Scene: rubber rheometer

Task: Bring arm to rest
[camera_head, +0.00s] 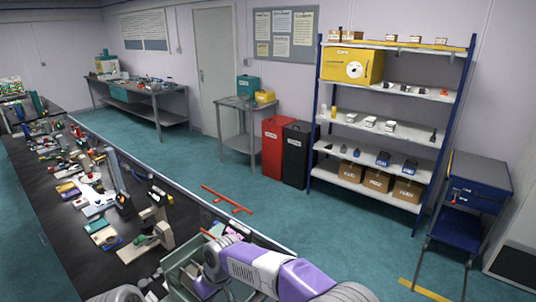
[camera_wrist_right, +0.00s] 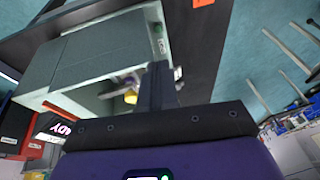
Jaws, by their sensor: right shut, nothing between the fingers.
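My right arm (camera_head: 265,270), white and purple, reaches in from the bottom of the head view over the near end of the long black bench. Its gripper cannot be made out there. In the right wrist view my right gripper (camera_wrist_right: 158,78) shows as dark fingers closed together with nothing between them. Beyond the fingers is a grey-green machine (camera_wrist_right: 105,50) with an open recess, and a small yellow thing (camera_wrist_right: 131,97) shows inside it. A lit display (camera_wrist_right: 60,129) shows at its lower left. My left gripper is not in view.
The long black bench (camera_head: 50,215) carries many small tools and parts. A blue-framed shelf (camera_head: 390,125), a red bin (camera_head: 276,140), a black bin (camera_head: 297,155) and a blue cart (camera_head: 470,205) stand beyond.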

